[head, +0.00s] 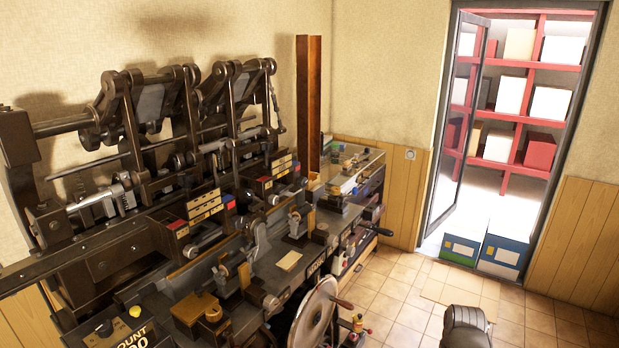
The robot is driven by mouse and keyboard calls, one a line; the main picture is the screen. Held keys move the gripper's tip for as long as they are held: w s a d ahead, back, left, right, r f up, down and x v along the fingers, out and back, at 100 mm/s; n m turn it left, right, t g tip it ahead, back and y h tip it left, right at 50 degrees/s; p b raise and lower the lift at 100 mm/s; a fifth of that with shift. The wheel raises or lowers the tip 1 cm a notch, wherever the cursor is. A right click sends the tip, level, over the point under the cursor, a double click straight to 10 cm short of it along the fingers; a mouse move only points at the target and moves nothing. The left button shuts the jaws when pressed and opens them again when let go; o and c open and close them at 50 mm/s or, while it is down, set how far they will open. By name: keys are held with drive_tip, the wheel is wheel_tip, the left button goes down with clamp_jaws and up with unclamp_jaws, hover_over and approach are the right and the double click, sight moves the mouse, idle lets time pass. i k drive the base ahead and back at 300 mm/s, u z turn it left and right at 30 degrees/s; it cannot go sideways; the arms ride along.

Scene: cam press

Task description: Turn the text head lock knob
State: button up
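A large dark cam press machine (100,265) fills the left half of the head view. Several small round knobs show along its middle, among them a metal knob (190,251) and a knob (272,199) below the linkages. I cannot tell which of these is the text head lock knob. A dark rounded part at the bottom right looks like a piece of my arm. My gripper is not visible, so its fingers and anything in them are hidden.
A large handwheel (314,318) with a wooden handle stands out at the machine's front. A glass-topped case (352,172) stands beyond the machine. Tiled floor (400,283) is clear to the right. An open doorway leads to red shelves (525,66), with two boxes (500,255) at its threshold.

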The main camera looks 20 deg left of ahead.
sight(302, 181)
drive_tip(key=u, duration=0.35)
drive_tip(key=i, duration=0.8)
drive_tip(key=u, duration=0.5)
drive_tip(key=k, duration=0.85)
drive_tip(key=u, duration=0.15)
drive_tip(key=i, duration=0.95)
drive_tip(key=z, duration=0.05)
